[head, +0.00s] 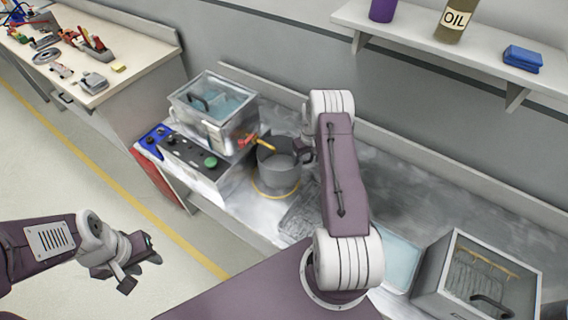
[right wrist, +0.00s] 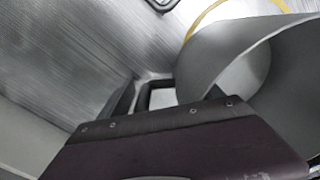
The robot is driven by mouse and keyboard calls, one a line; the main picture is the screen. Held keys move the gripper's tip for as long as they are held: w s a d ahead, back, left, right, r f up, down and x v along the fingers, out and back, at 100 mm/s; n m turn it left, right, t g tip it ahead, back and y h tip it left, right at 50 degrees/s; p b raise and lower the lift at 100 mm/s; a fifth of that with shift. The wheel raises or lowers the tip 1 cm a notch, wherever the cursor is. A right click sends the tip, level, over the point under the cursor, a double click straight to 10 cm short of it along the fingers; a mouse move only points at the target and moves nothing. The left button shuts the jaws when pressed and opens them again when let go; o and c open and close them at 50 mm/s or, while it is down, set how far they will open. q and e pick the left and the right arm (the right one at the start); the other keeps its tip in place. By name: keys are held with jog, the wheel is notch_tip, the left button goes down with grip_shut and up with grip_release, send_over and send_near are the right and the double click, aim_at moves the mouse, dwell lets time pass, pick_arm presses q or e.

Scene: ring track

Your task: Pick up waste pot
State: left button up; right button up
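The waste pot (head: 275,172) is a dark grey, open-topped pot standing upright on the metal counter, on a yellow ring marking. Its handle side faces right, toward my right arm. In the right wrist view the pot's grey wall (right wrist: 225,55) fills the upper right, with a dark loop-shaped handle (right wrist: 147,97) beside it. My right arm reaches over the counter just right of the pot; its gripper is largely hidden, and whether its fingers close on the handle is unclear. My left gripper (head: 140,272) hangs empty and open over the floor at lower left, far from the pot.
A metal tank (head: 232,128) with a yellow-handled tap stands behind and left of the pot, beside a control panel (head: 196,158). Another open metal basin (head: 455,300) is at lower right. A wall shelf (head: 420,35) holds bottles and a blue block. A tool bench (head: 135,62) is at upper left.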

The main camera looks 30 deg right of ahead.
grip_shut()
